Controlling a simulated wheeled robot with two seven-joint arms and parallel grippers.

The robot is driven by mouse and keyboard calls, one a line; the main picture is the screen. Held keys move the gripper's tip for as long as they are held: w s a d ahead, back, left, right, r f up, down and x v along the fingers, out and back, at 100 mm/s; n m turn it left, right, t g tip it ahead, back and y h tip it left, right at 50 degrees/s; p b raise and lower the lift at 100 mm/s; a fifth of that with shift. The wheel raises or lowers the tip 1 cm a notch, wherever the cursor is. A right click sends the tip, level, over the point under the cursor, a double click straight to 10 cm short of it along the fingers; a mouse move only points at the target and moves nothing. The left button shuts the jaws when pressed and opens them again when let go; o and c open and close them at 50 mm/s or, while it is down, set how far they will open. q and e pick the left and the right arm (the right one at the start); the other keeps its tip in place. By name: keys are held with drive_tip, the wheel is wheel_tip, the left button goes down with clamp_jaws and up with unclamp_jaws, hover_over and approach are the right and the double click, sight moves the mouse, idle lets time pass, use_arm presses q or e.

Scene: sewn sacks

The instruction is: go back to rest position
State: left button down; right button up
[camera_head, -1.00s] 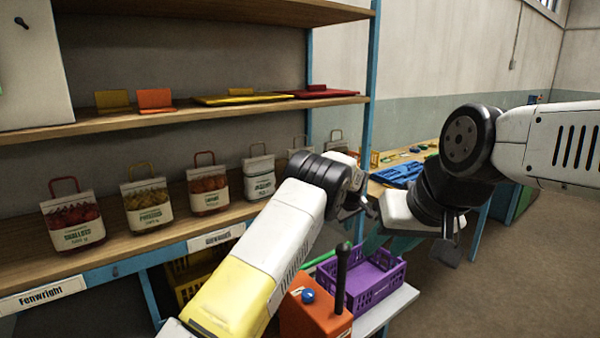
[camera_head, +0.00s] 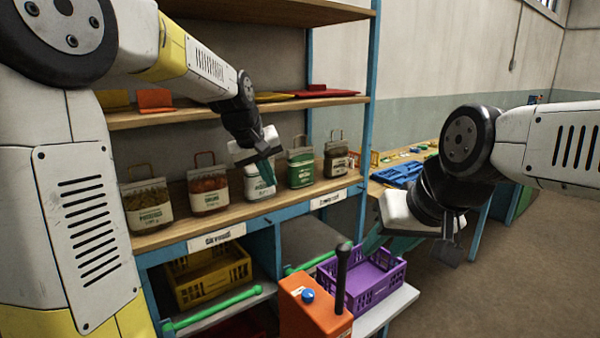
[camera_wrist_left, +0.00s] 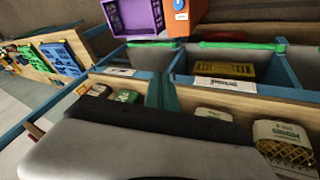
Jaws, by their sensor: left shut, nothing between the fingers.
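My left gripper (camera_head: 265,172) is shut and empty, in front of the middle of the sack row on the shelf. Its teal fingers also show together in the left wrist view (camera_wrist_left: 160,95). My right gripper (camera_head: 375,240) hangs at the right, clear of the shelf; its jaw opening is not readable. The sacks stand upright: a potato sack (camera_head: 150,207), a reddish-brown sack (camera_head: 208,188), a white and green sack (camera_head: 257,187) partly hidden by my left gripper, a green sack (camera_head: 300,168) and a dark sack (camera_head: 336,160).
The wooden shelf (camera_head: 190,233) has blue posts and an upper board (camera_head: 180,115) above the sacks. Below are a yellow crate (camera_head: 210,285), a purple crate (camera_head: 362,292) and an orange box (camera_head: 312,312) with a dark upright handle. Open floor lies at the right.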

use_arm(q)
drive_tip(key=s+a+f+m, duration=0.1)
drive_tip(key=s+a+m, duration=0.1)
drive_tip(key=s, duration=1.1)
drive_tip(key=s+a+f+m+t, duration=0.1)
drive_tip(key=s+a, duration=0.3)
drive_tip(key=s, duration=0.9)
drive_tip(key=shift+a+m, duration=0.2)
drive_tip(key=shift+m, duration=0.2)
drive_tip(key=shift+r, duration=0.1)
use_arm(e)
drive_tip(key=shift+o, duration=0.4)
